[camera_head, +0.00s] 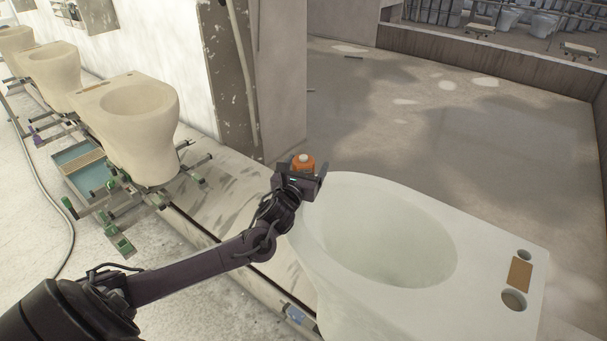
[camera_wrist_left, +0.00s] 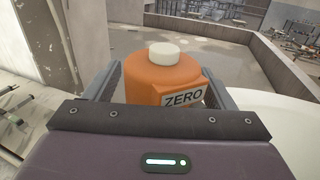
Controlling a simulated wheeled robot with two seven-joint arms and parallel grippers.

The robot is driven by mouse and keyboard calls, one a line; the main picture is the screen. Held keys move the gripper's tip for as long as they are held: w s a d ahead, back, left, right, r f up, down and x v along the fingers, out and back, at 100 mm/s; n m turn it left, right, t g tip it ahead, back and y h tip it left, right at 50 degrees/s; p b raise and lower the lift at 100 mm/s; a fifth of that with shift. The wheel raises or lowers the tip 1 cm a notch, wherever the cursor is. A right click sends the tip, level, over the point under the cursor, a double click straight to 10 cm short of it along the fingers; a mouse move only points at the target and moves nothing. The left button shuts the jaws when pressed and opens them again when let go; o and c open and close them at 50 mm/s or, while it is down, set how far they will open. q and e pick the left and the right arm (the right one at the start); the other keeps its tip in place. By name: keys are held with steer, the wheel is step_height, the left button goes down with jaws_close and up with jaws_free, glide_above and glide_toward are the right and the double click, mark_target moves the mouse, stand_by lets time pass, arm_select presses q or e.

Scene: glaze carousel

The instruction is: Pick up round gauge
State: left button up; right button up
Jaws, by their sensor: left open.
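The round gauge (camera_head: 303,163) is orange with a white button on top, beside the near toilet bowl's left rim. The left wrist view shows it (camera_wrist_left: 162,77) close up, with a label reading "ZERO" on its front right. My left gripper (camera_head: 305,174) is open, its two fingers on either side of the gauge. I cannot tell whether the fingers touch it. The gauge's lower part and whatever is beneath it are hidden behind the gripper. My right gripper is out of view.
A large white toilet bowl (camera_head: 470,225) fills the lower right, close to my left gripper. More bowls (camera_head: 150,135) stand on green-footed frames at left, near a blue tray (camera_head: 85,165). A wall pillar (camera_head: 280,75) rises behind the gauge. Open floor (camera_head: 440,130) lies beyond.

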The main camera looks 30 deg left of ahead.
arm_select(q)
steer(key=c, duration=0.9)
steer(key=shift+c, duration=0.5)
steer(key=shift+r, duration=0.15)
